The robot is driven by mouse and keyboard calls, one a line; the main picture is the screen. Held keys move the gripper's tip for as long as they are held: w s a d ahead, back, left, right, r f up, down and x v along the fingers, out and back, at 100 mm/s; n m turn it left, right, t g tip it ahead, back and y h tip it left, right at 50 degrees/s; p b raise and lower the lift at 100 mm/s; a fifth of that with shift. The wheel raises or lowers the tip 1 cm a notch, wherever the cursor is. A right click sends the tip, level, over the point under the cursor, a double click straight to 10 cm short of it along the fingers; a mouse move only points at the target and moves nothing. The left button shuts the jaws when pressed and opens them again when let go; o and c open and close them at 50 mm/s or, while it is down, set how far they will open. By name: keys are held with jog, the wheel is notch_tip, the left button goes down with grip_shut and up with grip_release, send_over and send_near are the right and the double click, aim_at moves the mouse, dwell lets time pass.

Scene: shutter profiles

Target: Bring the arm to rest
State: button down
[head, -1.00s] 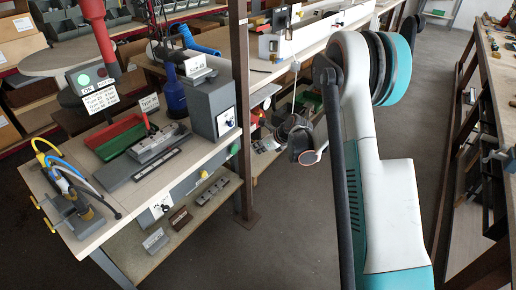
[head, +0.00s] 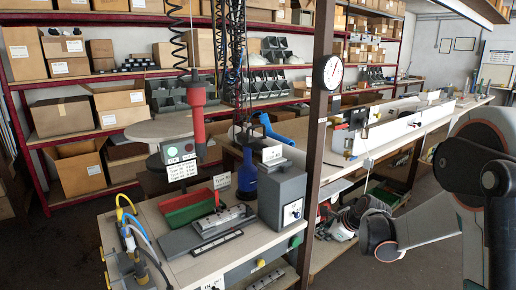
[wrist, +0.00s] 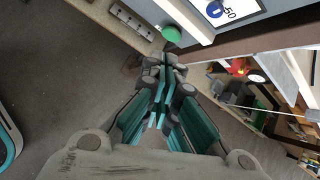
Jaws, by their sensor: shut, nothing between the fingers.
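My gripper (wrist: 163,85) is in the middle of the wrist view, its teal-lined fingers together with nothing between them. It points toward the front edge of a bench, where a round green button (wrist: 172,33) shows beyond the fingertips. No contact with the bench can be seen. In the head view my arm (head: 470,180) is folded at the right side, with a dark-banded joint (head: 382,238) low in front of the benches. The fingers cannot be made out clearly in the head view.
Grey floor (wrist: 50,90) is open at left in the wrist view.

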jog(key=s+a+r+n+h, duration=0.2)
jog(key=s+a+r+n, duration=0.1)
jog(key=s+r+n, duration=1.2)
jog(key=s+f+n+h, duration=0.1)
jog(key=s+n, duration=0.8)
jog(key=s, duration=1.2)
jog(key=shift+f+h, duration=0.25)
jog(key=shift+h, duration=0.15)
jog(key=c, duration=2.3)
grip_release()
